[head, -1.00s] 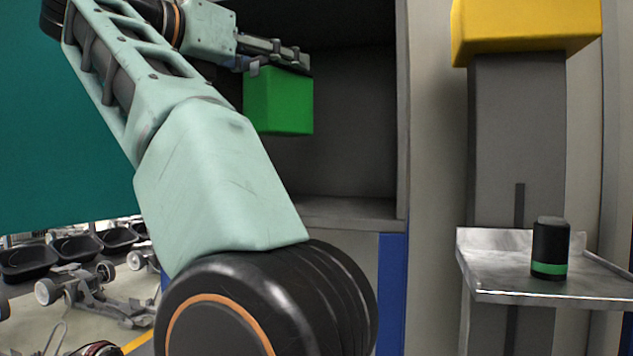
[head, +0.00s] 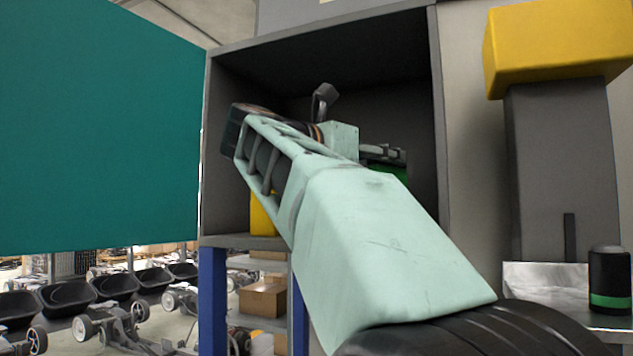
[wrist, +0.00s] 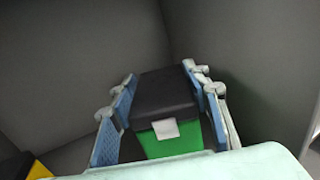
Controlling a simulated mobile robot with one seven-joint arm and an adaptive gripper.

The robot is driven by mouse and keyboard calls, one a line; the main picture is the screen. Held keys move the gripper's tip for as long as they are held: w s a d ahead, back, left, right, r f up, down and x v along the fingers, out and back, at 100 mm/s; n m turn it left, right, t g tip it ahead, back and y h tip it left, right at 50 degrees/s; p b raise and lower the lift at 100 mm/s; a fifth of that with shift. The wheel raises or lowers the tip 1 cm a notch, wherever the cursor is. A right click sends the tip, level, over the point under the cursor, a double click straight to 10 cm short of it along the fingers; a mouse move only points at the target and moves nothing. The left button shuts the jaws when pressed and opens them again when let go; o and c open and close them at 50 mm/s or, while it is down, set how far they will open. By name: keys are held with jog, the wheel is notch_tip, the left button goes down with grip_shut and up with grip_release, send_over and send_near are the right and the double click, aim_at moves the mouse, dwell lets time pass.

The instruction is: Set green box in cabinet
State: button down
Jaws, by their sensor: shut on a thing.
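My gripper (wrist: 160,80) is shut on the green box (wrist: 172,140), with a blue-padded finger on each side. In the wrist view the box has a black top and a small pale label. In the head view my gripper (head: 384,154) is inside the open cabinet (head: 438,110), toward its right side. Only a small part of the green box (head: 400,173) shows there; my arm hides the rest. I cannot tell whether the box touches the cabinet floor.
A yellow object (head: 264,215) stands in the cabinet's left part; its edge shows in the wrist view (wrist: 38,170). A teal panel (head: 100,130) is at left. At right are a yellow-topped grey column (head: 555,160) and a black cylinder with a green band (head: 609,280).

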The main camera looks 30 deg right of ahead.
jog(key=shift+d+f, duration=0.15)
jog(key=shift+f, duration=1.5)
jog(key=c, duration=1.1)
grip_release()
jog(key=shift+f, duration=0.15)
jog(key=shift+s, duration=0.1)
